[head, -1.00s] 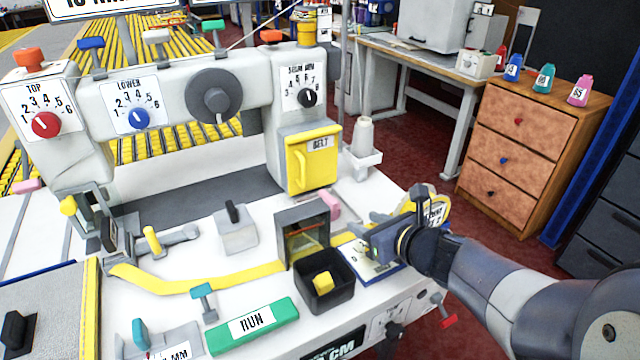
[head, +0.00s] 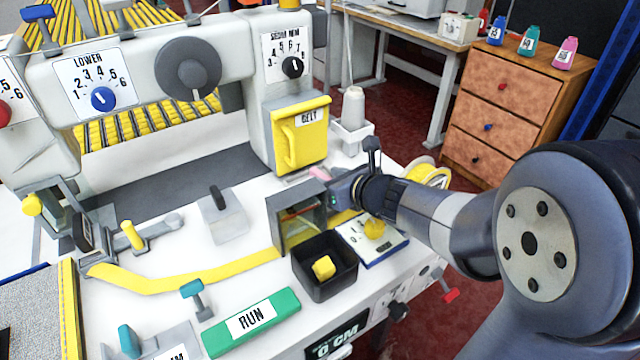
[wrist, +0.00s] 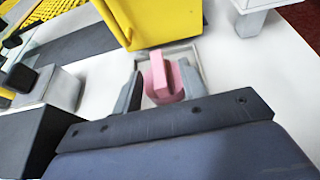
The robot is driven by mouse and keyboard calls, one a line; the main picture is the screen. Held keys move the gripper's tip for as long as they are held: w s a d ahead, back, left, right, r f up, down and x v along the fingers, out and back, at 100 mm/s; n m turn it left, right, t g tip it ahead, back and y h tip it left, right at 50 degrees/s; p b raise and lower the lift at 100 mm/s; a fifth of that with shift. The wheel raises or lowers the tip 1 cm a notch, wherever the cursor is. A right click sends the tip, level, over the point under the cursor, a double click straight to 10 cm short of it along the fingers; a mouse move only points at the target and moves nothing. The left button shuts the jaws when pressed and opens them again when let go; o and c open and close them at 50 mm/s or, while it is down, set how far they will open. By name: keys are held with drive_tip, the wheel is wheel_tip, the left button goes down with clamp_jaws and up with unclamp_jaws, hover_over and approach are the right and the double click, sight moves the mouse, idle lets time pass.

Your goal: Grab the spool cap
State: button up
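A pink round piece with a raised bar (wrist: 162,80), which looks like the spool cap, sits in a shallow grey tray (wrist: 183,54) on the white machine top. In the head view only a little of this pink piece (head: 318,172) shows behind my gripper (head: 338,190). In the wrist view my gripper (wrist: 161,72) is open, with one grey finger on each side of the pink piece. I cannot tell whether either finger touches it.
A grey guide box (head: 283,214) and a black bin (head: 308,285) holding a yellow block stand close to my gripper. The yellow belt cover (head: 312,142) rises behind it. A white thread cone (head: 352,108) stands to the right. A card with a yellow piece (head: 375,228) lies in front.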

sight(321, 175)
drive_tip(key=x, duration=0.4)
drive_tip(key=shift+w+a+f+b, duration=0.1)
drive_tip(key=shift+w+a+b, duration=0.15)
drive_tip(key=shift+a+b, duration=0.1)
clamp_jaws()
